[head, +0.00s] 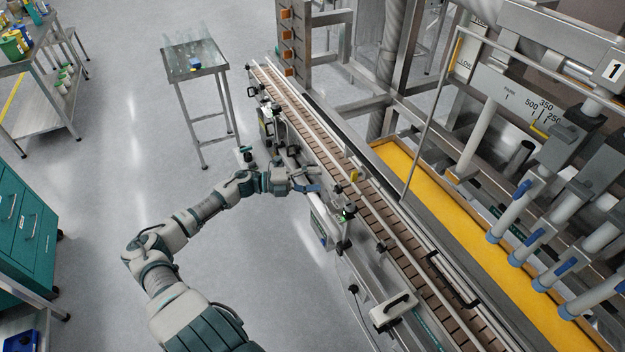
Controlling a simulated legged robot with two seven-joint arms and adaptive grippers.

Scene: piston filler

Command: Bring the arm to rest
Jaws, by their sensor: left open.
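My left arm comes in from the bottom left of the head view and reaches up and right toward the conveyor. My left gripper (312,188) is at its end, beside the near rail of the conveyor (322,140). It is open, and I see nothing held in it. Whether its fingertips touch the small fittings at the rail, I cannot tell. My right gripper is not in view.
The piston filler (560,130) with its blue-handled nozzles stands at the right over a yellow tray (450,225). A small metal table (210,60) stands at the back. A teal drawer cabinet (25,215) is at the left. Open grey floor lies between.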

